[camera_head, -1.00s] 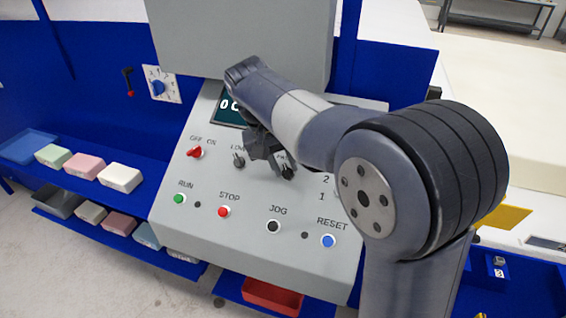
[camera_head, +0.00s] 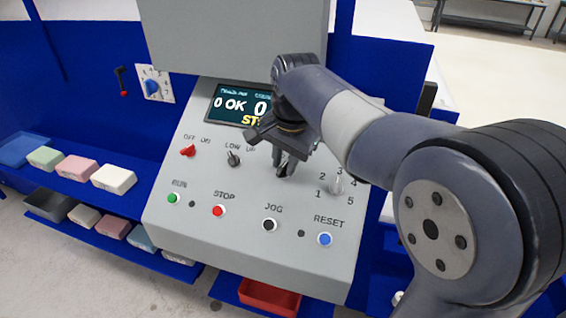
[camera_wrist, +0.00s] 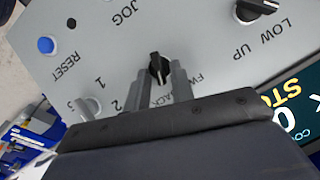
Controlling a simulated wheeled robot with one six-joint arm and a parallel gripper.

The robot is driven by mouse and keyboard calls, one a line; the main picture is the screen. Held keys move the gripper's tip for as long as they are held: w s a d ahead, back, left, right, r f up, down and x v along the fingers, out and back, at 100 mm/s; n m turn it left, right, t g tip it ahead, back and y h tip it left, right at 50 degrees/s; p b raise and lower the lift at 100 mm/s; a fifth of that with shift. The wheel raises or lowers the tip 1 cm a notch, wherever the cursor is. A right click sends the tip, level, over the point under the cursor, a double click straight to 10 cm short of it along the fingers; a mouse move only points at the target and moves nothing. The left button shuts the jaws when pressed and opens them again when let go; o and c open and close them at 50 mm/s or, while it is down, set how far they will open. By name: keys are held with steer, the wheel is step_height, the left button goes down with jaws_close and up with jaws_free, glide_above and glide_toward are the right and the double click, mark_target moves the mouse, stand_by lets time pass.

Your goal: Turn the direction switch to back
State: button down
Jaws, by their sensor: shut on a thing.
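The direction switch (camera_wrist: 158,66) is a black rotary knob on the sloping grey panel. The wrist view shows it between the two grey fingers of my gripper (camera_wrist: 161,79), with the partly covered FWD and BACK lettering beside it. My gripper is shut on the knob, one finger on each side. In the head view my gripper (camera_head: 284,168) reaches down to the panel between the LOW/UP switch and the numbered selector, and it hides most of the knob. I cannot tell which label the knob points to.
The LOW/UP switch (camera_head: 233,158) is just left of my gripper. The numbered selector (camera_head: 337,184) is close on the right. The red OFF/ON switch (camera_head: 188,151) is farther left. STOP (camera_head: 218,211), JOG (camera_head: 269,224) and RESET (camera_head: 325,239) buttons lie below. The display (camera_head: 238,104) is above.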

steer(key=shift+s+d+f+m+t+y+b, duration=0.1)
steer(key=shift+m+t+y+b, duration=0.25)
steer(key=shift+m, duration=0.65)
steer(key=shift+s+d+m+t+y+b, duration=0.1)
steer(key=shift+m+t+y+b, duration=0.2)
steer(key=shift+m, duration=0.7)
steer(key=c, duration=1.5)
jaws_free()
steer(key=v, duration=1.1)
steer(key=shift+a+f, duration=0.1)
steer(key=shift+f, duration=0.05)
steer(key=x, duration=1)
steer(key=shift+w+f, duration=0.2)
steer(key=shift+f, duration=0.1)
